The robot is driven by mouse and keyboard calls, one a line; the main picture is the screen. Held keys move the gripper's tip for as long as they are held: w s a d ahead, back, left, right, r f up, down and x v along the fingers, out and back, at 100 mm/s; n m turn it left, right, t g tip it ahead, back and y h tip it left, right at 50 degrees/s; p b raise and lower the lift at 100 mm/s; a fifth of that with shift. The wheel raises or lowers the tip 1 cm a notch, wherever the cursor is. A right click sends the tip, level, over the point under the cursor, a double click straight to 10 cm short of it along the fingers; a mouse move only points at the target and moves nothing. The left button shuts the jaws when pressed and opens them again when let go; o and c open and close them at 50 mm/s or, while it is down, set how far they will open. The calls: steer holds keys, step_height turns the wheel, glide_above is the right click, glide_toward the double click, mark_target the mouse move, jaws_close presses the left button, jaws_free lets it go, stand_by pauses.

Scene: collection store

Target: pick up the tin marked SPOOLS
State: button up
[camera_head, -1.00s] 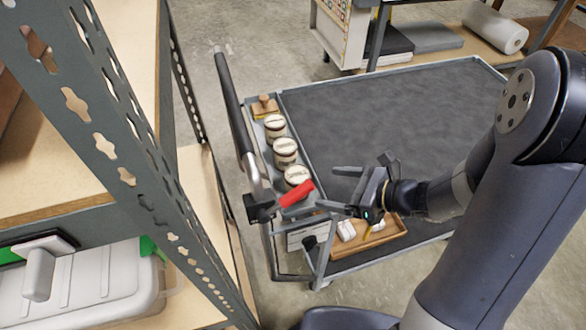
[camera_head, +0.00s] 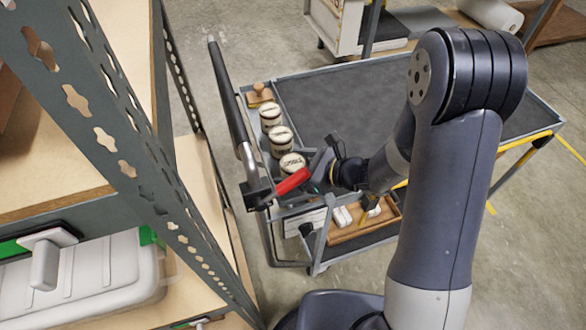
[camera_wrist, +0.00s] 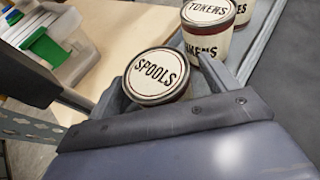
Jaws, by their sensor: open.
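The tin marked SPOOLS (camera_wrist: 157,75) is a cream round tin with a dark rim, its label readable on the lid in the wrist view. In the head view it appears to be the nearest tin (camera_head: 292,164) in a row along the cart's left side. My gripper (camera_wrist: 163,78) is open, with one finger on each side of the tin; whether either finger touches it I cannot tell. In the head view my gripper (camera_head: 318,168) is at the right of that tin, and its fingers are partly hidden.
A tin marked TOKENS (camera_wrist: 207,12) stands close behind, near the right finger. Another tin (camera_head: 270,115) and a wooden-knobbed item (camera_head: 260,94) are farther up the row. A red bar (camera_head: 292,182) lies near the front corner. Shelving (camera_head: 125,165) stands left; the cart's dark top (camera_head: 350,100) is clear.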

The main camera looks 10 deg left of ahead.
steer(key=shift+a+f, duration=0.1)
steer(key=shift+a, duration=0.05)
steer(key=shift+c, duration=0.5)
steer(key=c, duration=1)
steer(key=shift+c, duration=0.9)
steer(key=shift+r, duration=0.2)
